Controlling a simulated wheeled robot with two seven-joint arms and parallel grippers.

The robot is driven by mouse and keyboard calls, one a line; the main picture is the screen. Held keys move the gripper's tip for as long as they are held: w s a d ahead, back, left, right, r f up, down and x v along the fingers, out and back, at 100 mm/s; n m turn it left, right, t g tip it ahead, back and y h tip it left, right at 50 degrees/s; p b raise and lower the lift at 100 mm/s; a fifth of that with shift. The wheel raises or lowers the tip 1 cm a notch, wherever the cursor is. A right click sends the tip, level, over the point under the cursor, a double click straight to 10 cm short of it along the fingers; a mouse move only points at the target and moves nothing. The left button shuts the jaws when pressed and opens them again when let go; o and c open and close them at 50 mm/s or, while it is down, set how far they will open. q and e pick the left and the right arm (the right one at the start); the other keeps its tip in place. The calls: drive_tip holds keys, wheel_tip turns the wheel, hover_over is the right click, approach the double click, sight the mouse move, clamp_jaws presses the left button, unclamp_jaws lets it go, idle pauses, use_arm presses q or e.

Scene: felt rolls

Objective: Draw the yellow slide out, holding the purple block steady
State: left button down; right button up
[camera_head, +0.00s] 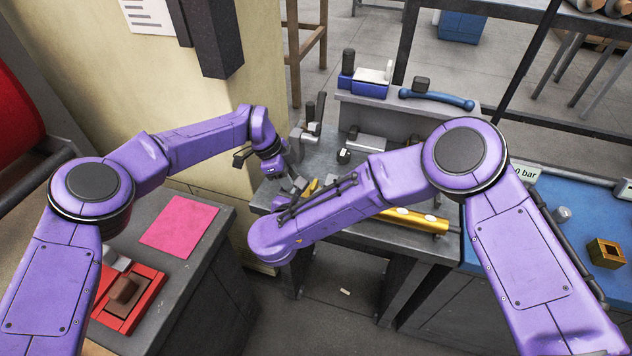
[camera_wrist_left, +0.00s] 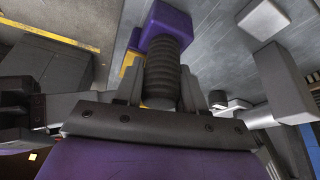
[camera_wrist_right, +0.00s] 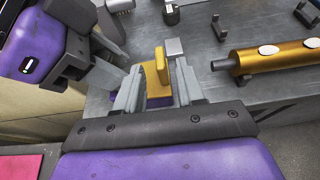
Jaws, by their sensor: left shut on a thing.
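The yellow slide (camera_wrist_right: 155,73) stands as an upright plate between the fingertips of my right gripper (camera_wrist_right: 158,85), seen in the right wrist view. The fingers are apart on either side of it, with a gap on the right. A bit of the purple block (camera_wrist_right: 158,102) shows beneath it. In the left wrist view, my left gripper (camera_wrist_left: 162,92) is shut on the dark ribbed handle (camera_wrist_left: 163,65) of the purple block (camera_wrist_left: 166,22). A yellow edge (camera_wrist_left: 131,62) shows beside that block. In the head view, the slide (camera_head: 311,187) is mostly hidden by my right arm.
A gold cylinder (camera_wrist_right: 275,57) lies on the grey bench (camera_wrist_right: 222,83), right of my right gripper. A raised shelf (camera_head: 385,108) with blue-based tools stands behind. A pink sheet (camera_head: 178,226) and red tray (camera_head: 135,290) are on the left bench. My arms work close together.

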sight(316, 182)
use_arm(q)
drive_tip(key=shift+w, duration=0.1)
use_arm(e)
drive_tip(key=x, duration=0.7)
drive_tip(key=shift+w+d, duration=0.1)
clamp_jaws()
use_arm(q)
drive_tip(key=shift+d, duration=0.1)
use_arm(e)
drive_tip(key=d, duration=0.2)
drive_tip(key=s+d, duration=0.2)
drive_tip(key=d, duration=0.1)
drive_tip(key=shift+s+d, duration=0.2)
drive_tip(key=shift+d, duration=0.1)
drive_tip(key=shift+a, duration=0.1)
unclamp_jaws()
